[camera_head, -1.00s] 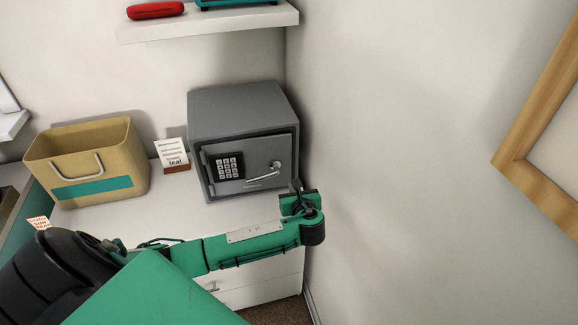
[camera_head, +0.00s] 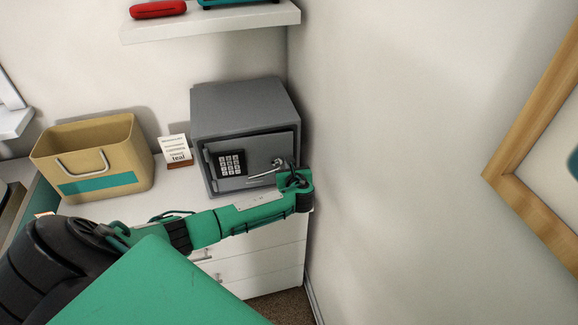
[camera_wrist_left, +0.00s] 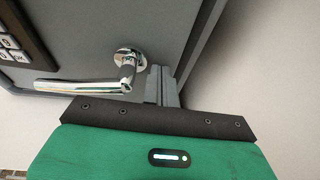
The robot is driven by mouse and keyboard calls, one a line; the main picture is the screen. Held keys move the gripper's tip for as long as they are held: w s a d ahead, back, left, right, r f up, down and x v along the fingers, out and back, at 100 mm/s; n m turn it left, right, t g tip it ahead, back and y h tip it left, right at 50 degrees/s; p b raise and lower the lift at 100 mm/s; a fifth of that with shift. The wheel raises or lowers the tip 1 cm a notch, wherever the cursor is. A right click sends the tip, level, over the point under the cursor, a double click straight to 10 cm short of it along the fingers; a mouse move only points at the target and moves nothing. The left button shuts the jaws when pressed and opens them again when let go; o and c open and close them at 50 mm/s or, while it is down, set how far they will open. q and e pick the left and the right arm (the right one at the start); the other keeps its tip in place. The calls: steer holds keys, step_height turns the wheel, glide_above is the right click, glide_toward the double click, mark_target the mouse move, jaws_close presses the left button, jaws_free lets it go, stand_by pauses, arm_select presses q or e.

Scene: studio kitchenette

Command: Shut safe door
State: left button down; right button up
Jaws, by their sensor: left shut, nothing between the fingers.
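The grey safe (camera_head: 243,110) stands on the white cabinet against the right wall. Its door (camera_head: 222,182), with a black keypad (camera_head: 230,164) and a chrome lever handle (camera_head: 268,168), sits in the front frame, close to flush; a small gap cannot be ruled out. My left gripper (camera_head: 290,168) is shut and empty at the door's right side, by the handle. In the left wrist view, its fingers (camera_wrist_left: 162,88) are just right of the handle (camera_wrist_left: 120,75), at the door's edge; whether they touch the door is unclear. My right gripper is out of view.
A tan bin (camera_head: 95,157) with a teal stripe and a small sign card (camera_head: 175,149) stand left of the safe. A white shelf (camera_head: 215,22) hangs above. The wall is close on the right, with a wooden frame (camera_head: 520,180) farther right.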

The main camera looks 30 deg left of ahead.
arm_select(q)
steer(key=shift+w+a+r+n+g+y+b, duration=0.2)
steer(key=shift+w+a+n+g+y+b, duration=0.25)
steer(key=shift+w+a, duration=0.45)
steer(key=shift+n, duration=0.25)
